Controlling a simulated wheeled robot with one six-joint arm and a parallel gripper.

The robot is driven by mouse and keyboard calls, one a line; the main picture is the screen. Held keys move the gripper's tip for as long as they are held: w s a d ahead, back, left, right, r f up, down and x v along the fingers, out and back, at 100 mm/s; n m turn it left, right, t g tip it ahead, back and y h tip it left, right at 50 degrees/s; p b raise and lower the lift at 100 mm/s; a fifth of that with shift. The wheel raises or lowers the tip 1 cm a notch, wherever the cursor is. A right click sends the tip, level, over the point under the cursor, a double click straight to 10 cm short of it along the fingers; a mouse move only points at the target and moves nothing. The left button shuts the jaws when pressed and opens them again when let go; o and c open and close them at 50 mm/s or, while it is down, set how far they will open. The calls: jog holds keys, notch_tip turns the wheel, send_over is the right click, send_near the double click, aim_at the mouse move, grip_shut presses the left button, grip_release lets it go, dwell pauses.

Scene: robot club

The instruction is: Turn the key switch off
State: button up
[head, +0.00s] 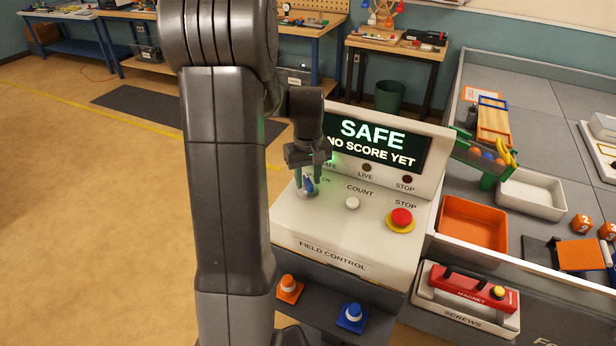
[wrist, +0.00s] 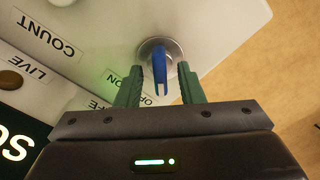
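The key switch is a blue key (wrist: 159,68) in a round metal collar (wrist: 160,45) on the sloped white control panel (head: 325,228). In the head view the key (head: 308,186) sits at the panel's left, partly hidden by my gripper (head: 309,178). In the wrist view the two green fingers of my gripper (wrist: 159,76) stand on either side of the key, with a visible gap on both sides. The gripper is open around the key, not clamped on it. The ON and OFF labels beside the switch are partly covered.
The display (head: 372,143) reads SAFE, and a green light glows below it. A white COUNT button (head: 352,203) and a red STOP button (head: 401,218) sit right of the key.

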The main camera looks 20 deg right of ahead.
aim_at(308, 180)
notch_tip(308, 180, up, 14)
jog(key=shift+b, duration=0.45)
jog(key=shift+f, duration=0.15)
dwell(0.4)
notch_tip(308, 180, down, 14)
jog(key=shift+p, duration=0.5)
